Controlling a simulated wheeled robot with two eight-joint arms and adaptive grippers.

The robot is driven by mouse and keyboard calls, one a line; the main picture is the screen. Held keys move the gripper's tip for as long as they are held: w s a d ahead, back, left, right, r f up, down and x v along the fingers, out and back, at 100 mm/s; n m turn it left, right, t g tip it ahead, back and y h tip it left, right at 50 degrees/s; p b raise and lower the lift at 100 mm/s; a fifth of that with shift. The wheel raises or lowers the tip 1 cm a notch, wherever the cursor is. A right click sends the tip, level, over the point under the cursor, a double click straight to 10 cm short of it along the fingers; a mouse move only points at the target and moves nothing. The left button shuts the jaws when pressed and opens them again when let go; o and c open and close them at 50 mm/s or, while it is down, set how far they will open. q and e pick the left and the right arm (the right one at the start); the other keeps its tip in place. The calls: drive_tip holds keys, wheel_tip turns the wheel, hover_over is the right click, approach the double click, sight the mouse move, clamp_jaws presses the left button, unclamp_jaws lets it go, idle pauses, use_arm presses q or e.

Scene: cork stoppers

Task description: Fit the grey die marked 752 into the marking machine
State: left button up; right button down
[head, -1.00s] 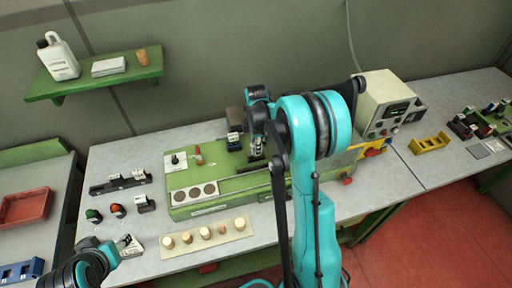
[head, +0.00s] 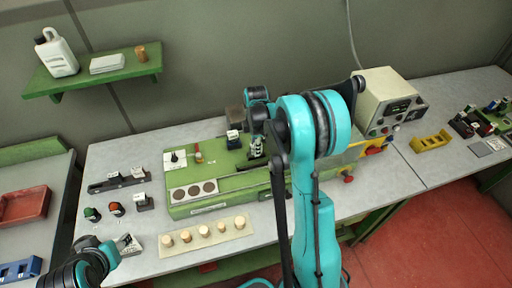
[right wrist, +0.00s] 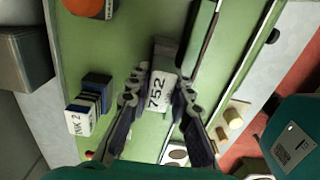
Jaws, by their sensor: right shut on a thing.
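The grey die marked 752 (right wrist: 160,88) is between the fingers of my right gripper (right wrist: 158,98), which is shut on it. The number faces the wrist camera. In the head view my right gripper (head: 257,150) is over the green bed of the marking machine (head: 232,182), partly behind my own arm, and the die is too small to make out there. Whether the die touches the machine I cannot tell. My left gripper (head: 122,247) is low at the left, beside the table's front edge; its fingers are too small to read.
A cork tray (head: 206,234) lies in front of the machine. A control box (head: 388,98) and yellow holder (head: 430,142) are at right.

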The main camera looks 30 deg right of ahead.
drive_tip(key=shift+f, duration=0.3)
drive_tip(key=c, duration=1.3)
unclamp_jaws()
drive_tip(key=shift+r, duration=0.1)
wheel_tip(320, 180, up, 12)
drive_tip(key=shift+f, duration=0.1)
drive_tip(key=shift+s+a+b, duration=0.15)
drive_tip(key=shift+a+b, duration=0.05)
drive_tip(key=shift+b, duration=0.15)
drive_tip(key=s+a+f+m+t+b, duration=0.3)
drive_tip(key=s+a+f+m+b, duration=0.1)
drive_tip(key=s+a+m, duration=0.3)
drive_tip(key=s+a+f+m+t+b, duration=0.4)
drive_tip(key=s+a+m+b, duration=0.2)
drive_tip(key=s, duration=0.5)
drive_tip(key=shift+s+a+m, duration=0.35)
drive_tip(key=shift+a+m, duration=0.65)
drive_tip(key=shift+m, duration=0.2)
